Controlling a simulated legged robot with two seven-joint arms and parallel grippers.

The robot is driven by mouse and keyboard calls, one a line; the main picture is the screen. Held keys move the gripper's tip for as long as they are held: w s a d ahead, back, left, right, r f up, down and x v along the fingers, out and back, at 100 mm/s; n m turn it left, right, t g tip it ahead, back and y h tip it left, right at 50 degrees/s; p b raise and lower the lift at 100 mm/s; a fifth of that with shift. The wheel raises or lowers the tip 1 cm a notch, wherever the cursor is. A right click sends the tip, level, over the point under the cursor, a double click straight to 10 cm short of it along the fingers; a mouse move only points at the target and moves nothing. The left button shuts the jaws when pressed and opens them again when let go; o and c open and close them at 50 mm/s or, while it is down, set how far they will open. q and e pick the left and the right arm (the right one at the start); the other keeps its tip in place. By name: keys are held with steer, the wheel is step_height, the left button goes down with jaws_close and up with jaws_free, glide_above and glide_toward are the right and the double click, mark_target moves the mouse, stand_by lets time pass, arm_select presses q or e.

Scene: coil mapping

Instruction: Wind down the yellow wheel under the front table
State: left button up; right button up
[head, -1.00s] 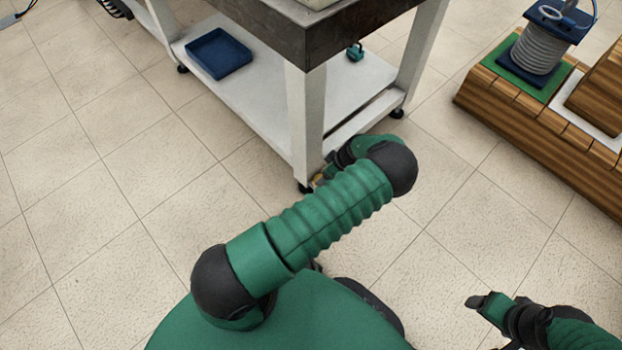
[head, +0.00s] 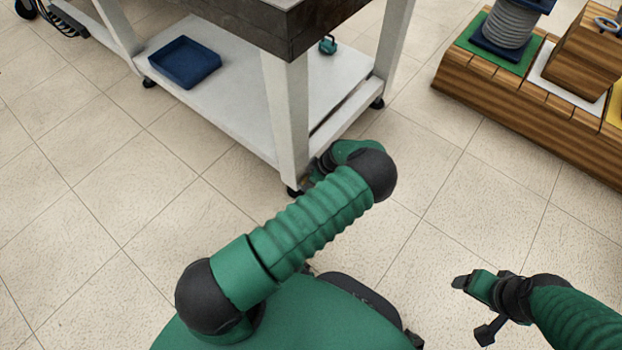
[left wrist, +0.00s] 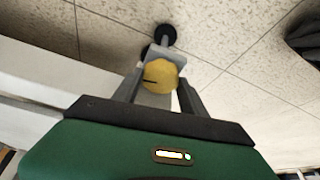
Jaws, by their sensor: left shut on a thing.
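The yellow wheel (left wrist: 160,76) sits near the foot of a table leg, with a grey plate and a black caster (left wrist: 165,36) beyond it in the left wrist view. My left gripper (left wrist: 159,88) is shut on the wheel, one grey finger on each side of it. In the head view my left arm reaches to the foot of the near leg (head: 287,120) of the front table (head: 262,28), and the arm hides the wheel and most of the gripper. My right gripper (head: 473,308) is open and empty over the floor at the lower right.
A blue tray (head: 184,62) and a small green object (head: 328,45) lie on the table's white lower shelf (head: 215,108). A wooden stepped stand (head: 540,125) with a grey coil (head: 507,25) is at the upper right. The tiled floor between is clear.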

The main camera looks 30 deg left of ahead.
arm_select(q)
steer(key=c, duration=0.5)
steer(key=shift+o, duration=0.2)
steer(key=shift+r+m+p, duration=0.15)
steer(key=shift+m+p, duration=0.25)
steer(key=shift+p, duration=0.15)
steer(key=shift+s+a+r+m+t+p, duration=0.1)
steer(key=shift+m+t+p, duration=0.4)
steer(key=shift+m+p, duration=0.55)
steer(key=m+t+p, duration=0.1)
steer(key=m+p, duration=0.1)
steer(key=shift+p, duration=0.35)
steer(key=shift+f+m+p, duration=0.2)
steer(key=shift+m+p, duration=0.2)
steer(key=shift+m, duration=0.25)
steer(key=shift+t, duration=0.3)
steer(key=o, duration=1.4)
steer(key=shift+s+f, duration=0.1)
steer(key=shift+c, duration=0.2)
